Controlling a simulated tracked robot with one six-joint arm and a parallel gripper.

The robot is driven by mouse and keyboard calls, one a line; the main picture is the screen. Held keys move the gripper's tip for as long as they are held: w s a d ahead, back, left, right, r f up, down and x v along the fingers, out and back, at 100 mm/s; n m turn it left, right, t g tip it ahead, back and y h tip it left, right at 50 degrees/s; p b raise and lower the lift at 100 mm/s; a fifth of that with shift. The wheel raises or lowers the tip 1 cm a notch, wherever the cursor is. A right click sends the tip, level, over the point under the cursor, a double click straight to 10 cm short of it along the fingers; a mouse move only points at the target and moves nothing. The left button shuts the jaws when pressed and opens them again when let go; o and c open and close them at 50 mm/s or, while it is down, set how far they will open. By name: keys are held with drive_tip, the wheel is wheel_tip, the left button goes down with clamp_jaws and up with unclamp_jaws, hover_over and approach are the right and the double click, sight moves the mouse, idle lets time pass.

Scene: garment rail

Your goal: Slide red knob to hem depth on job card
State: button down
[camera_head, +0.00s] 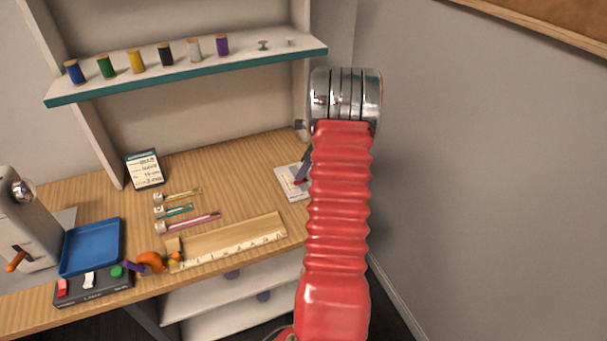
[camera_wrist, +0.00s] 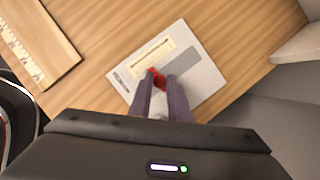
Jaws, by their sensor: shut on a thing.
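The red knob (camera_wrist: 157,78) shows in the wrist view between the fingertips of my gripper (camera_wrist: 160,84), which is shut on it. The knob sits by the slotted strip of a white plate (camera_wrist: 205,78) that lies on the wooden bench. In the head view the white plate (camera_head: 287,182) is at the bench's right end, partly hidden behind my red arm. My gripper (camera_head: 301,181) reaches down to it there. The job card (camera_head: 145,169) stands upright at the back left with handwritten lines, too small to read surely.
A wooden ruler board (camera_head: 230,240) lies along the bench's front edge, left of the plate. Several coloured clips, a blue tray (camera_head: 92,247) and an orange item (camera_head: 151,260) lie further left. A shelf (camera_head: 190,68) with thread spools runs above. A grey wall (camera_head: 470,180) is close on the right.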

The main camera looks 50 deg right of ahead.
drive_tip(key=shift+w+d, duration=0.25)
drive_tip(key=shift+w, duration=0.1)
drive_tip(key=c, duration=1.7)
unclamp_jaws()
drive_tip(key=shift+o, duration=0.2)
drive_tip(key=v, duration=1.3)
drive_tip(key=shift+s+r, duration=0.15)
drive_tip(key=shift+r, duration=0.2)
